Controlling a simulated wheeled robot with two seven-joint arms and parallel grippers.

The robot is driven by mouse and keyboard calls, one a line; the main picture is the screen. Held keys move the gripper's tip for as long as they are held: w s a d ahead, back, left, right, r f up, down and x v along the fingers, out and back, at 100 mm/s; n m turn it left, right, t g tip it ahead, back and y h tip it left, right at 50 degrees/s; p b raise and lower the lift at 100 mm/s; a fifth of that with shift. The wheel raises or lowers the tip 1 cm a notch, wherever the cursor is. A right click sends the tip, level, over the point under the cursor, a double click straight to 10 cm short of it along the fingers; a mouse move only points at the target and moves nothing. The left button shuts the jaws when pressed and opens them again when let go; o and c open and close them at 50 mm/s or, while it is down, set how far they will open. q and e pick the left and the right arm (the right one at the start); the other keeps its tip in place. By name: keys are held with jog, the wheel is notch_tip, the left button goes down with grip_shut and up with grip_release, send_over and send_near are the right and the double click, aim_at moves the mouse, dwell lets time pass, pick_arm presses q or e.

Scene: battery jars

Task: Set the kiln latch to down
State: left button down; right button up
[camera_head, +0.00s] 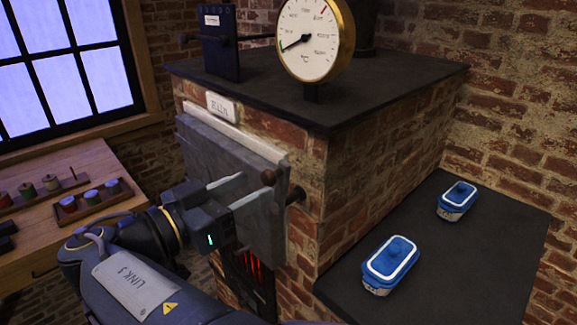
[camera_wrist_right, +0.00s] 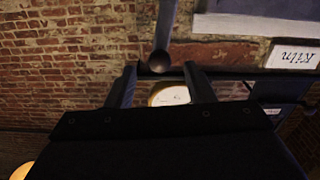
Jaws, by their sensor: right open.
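The brick kiln (camera_head: 305,190) has a grey door (camera_head: 215,160) and a white label (camera_head: 222,107). A dark round knob (camera_head: 268,177), apparently the latch's, stands out at the door's right edge; a second dark knob or pivot (camera_head: 297,193) sits just right of it. The latch's exact angle is hard to tell. My right gripper (camera_head: 252,185) is open in front of the door, fingers pointing at the knob. In the right wrist view, the knob (camera_wrist_right: 159,62) on its bar (camera_wrist_right: 166,22) appears between the fingertips, with no clear contact. My left gripper is out of view.
A gauge (camera_head: 315,40) and a dark box with a rod (camera_head: 220,50) stand on the kiln top. Two blue lidded jars (camera_head: 391,259) (camera_head: 458,196) rest on a dark slab (camera_head: 450,280) at right. A wooden bench (camera_head: 85,165) with small jars stands at left.

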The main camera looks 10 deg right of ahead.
aim_at(264, 181)
jog(key=p+x, duration=0.1)
jog(key=x, duration=0.5)
jog(key=shift+w+d, duration=0.15)
jog(key=shift+d, duration=0.1)
grip_shut()
